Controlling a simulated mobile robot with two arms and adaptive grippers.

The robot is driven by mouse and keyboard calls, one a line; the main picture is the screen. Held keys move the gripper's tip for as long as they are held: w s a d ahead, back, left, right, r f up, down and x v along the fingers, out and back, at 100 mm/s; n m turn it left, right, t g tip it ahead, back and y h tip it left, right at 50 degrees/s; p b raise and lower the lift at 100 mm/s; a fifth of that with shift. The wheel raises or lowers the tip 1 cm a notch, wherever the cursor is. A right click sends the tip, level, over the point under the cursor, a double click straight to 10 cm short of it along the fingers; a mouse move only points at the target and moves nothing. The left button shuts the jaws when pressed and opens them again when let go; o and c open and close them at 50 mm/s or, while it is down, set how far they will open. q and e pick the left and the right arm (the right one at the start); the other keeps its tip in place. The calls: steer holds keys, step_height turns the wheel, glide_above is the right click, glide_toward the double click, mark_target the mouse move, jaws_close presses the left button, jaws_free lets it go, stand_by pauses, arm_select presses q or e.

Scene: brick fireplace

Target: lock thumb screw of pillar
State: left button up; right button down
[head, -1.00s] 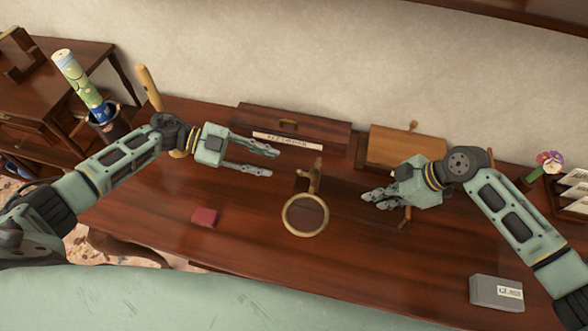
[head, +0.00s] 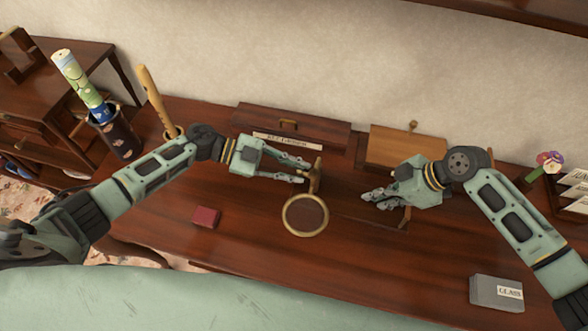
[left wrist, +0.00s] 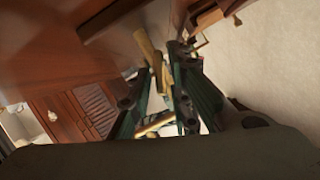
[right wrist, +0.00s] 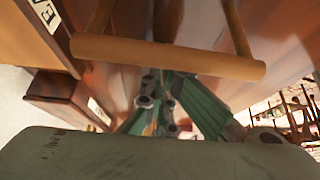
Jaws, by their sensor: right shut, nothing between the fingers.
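The pillar (head: 318,174) is a short brass-brown post at the back of a round brass-rimmed base (head: 305,214) on the desk. A thumb screw cannot be made out separately. My left gripper (head: 305,172) is open, its fingertips close to the left side of the pillar. In the left wrist view, brass parts (left wrist: 148,48) show just beyond and between the fingertips (left wrist: 153,75); contact cannot be told. My right gripper (head: 372,198) is shut and empty, to the right of the pillar. Its closed fingers (right wrist: 158,88) show beneath a wooden bar in the right wrist view.
A wooden bar (right wrist: 165,57) crosses close beyond my right fingers. A long box (head: 290,125) and a lighter wooden box (head: 405,146) stand along the desk's back. A red block (head: 206,217) lies front left, a grey box (head: 496,293) front right.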

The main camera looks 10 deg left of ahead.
arm_select(q)
jaws_close()
arm_select(e)
steer(key=shift+f, duration=0.15)
arm_select(q)
steer(key=shift+s, duration=0.1)
steer(key=m, duration=0.1)
steer(key=m+t, duration=0.1)
steer(key=m+t+h, duration=0.1)
steer(key=m, duration=0.1)
steer(key=shift+s+f, duration=0.2)
steer(key=shift+f, duration=0.05)
steer(key=m+t, duration=0.1)
steer(key=m, duration=0.1)
steer(key=shift+f+m+h, duration=0.15)
steer(key=shift+m+h, duration=0.25)
steer(key=shift+f+m+t+h, duration=0.1)
steer(key=shift+m+t+h, duration=0.55)
steer(key=shift+m, duration=1.05)
arm_select(e)
steer(key=shift+d, duration=0.1)
arm_select(q)
steer(key=shift+o, duration=1.9)
jaws_free()
arm_select(e)
steer(key=shift+s, duration=0.1)
